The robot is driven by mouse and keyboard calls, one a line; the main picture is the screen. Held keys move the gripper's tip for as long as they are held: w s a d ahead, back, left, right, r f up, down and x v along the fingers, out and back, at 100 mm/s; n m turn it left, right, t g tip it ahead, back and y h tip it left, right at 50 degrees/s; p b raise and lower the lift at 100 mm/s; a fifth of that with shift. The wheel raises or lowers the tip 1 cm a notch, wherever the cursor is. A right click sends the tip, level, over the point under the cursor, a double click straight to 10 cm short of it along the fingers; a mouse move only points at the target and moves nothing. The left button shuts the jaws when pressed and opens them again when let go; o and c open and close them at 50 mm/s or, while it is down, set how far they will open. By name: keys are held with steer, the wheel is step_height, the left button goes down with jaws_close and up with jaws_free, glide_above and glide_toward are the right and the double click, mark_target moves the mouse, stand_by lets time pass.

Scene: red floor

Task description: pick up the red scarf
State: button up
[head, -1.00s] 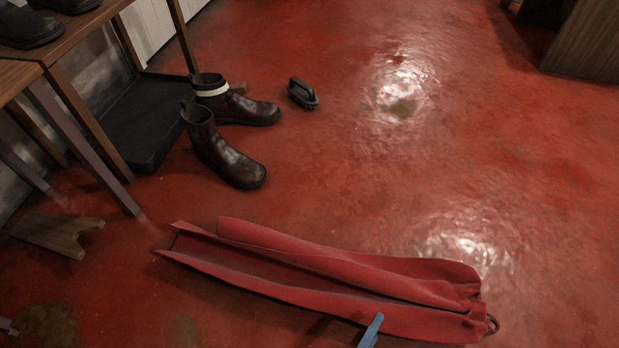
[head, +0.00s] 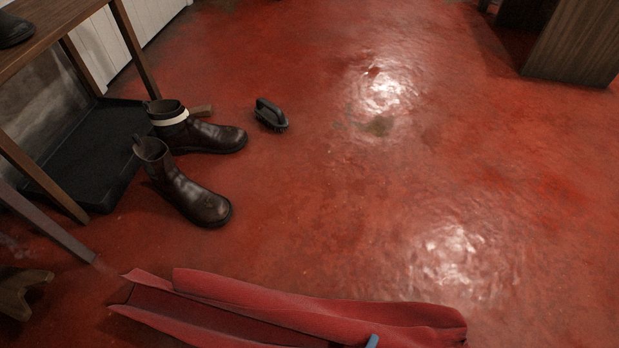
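The red scarf (head: 300,318) lies folded lengthwise on the red floor along the bottom of the head view. Its near side and part of its right end are cut off by the picture's lower edge. A small blue tip of my gripper (head: 372,341) shows at the bottom edge, in front of the scarf's right part. The rest of my gripper is out of view. I cannot tell whether the tip touches the scarf or whether the gripper is open.
Two dark brown boots (head: 186,190) stand beyond the scarf on the left, with a black brush (head: 270,115) beside them. A wooden table (head: 60,38) and black tray (head: 75,160) are at left. A wooden cabinet (head: 575,45) stands at far right. The middle and right floor is clear.

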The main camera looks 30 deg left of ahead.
steer(key=shift+s, duration=0.1)
steer(key=c, duration=1.2)
steer(key=shift+c, duration=0.2)
steer(key=shift+r, duration=0.15)
